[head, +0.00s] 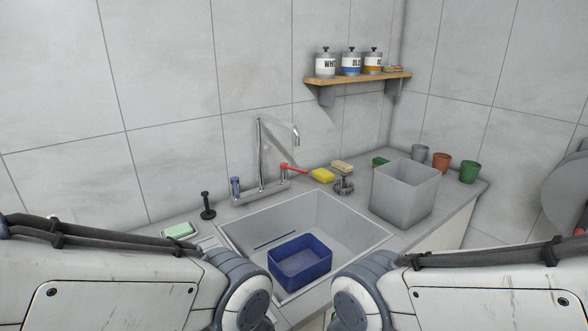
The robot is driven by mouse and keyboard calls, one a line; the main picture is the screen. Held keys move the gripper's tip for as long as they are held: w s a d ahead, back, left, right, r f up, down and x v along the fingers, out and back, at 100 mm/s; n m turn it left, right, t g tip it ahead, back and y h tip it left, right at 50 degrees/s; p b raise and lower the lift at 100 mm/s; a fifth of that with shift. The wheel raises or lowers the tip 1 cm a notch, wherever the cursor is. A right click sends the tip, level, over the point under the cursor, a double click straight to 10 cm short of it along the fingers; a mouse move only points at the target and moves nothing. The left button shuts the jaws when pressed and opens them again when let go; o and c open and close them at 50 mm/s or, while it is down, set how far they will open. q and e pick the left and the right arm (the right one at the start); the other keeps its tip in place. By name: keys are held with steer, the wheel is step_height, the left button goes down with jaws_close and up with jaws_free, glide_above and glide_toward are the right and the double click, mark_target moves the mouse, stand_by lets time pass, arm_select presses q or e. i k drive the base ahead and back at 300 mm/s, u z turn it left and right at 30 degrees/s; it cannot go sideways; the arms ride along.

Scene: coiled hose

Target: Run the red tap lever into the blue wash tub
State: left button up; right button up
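The tap (262,165) stands behind the sink, with a tall upright pipe and an arched spout. Its red lever (290,169) is at the right end of the tap base and points right. A blue lever (236,187) is at the left end. The blue wash tub (300,276) sits on the sink floor and looks empty. No water shows from the spout. My two arms come in from the lower left and lower right, but neither gripper is in view.
The sink rim (335,205) surrounds the tub. A grey bin (403,190) stands right of the sink. A yellow sponge (322,176) lies close by the red lever. A black plunger (207,205) and green soap (179,231) are at left. A shelf (360,78) holds labelled canisters.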

mark_target(282, 165)
steer(key=z, duration=1.7)
steer(key=i, duration=1.4)
steer(key=u, duration=2.9)
